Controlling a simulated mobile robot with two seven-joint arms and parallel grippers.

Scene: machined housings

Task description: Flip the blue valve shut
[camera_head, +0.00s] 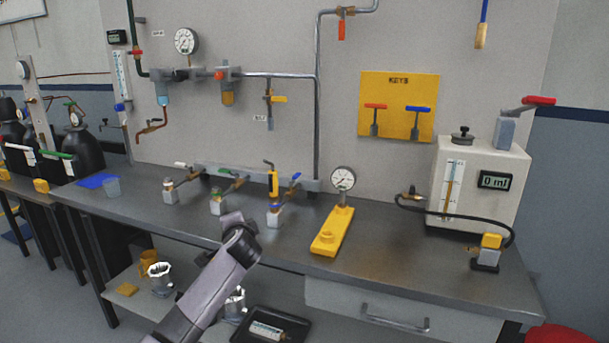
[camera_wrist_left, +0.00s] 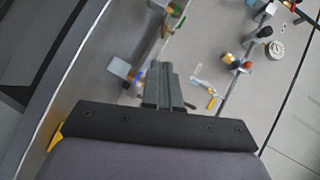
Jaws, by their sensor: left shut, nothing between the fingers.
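The blue valve's lever (camera_head: 294,179) rises at a slant from its brass body on the bench manifold, the rightmost of three in the head view. A grey block (camera_head: 274,219) with a blue ring stands at its front end. In the wrist view the grey block (camera_wrist_left: 119,70) and a bit of blue show just left of my left gripper (camera_wrist_left: 164,72). My left gripper is shut and empty; its fingers hide part of the valve there. I cannot tell whether they touch it. In the head view my left arm reaches up below the valve. My right gripper is not in view.
White-handled (camera_head: 181,165) and green-handled (camera_head: 223,171) valves stand to the left. A yellow upright handle (camera_head: 273,183) is close beside the blue lever. A gauge (camera_head: 343,180) on a yellow base (camera_head: 331,232) stands right.

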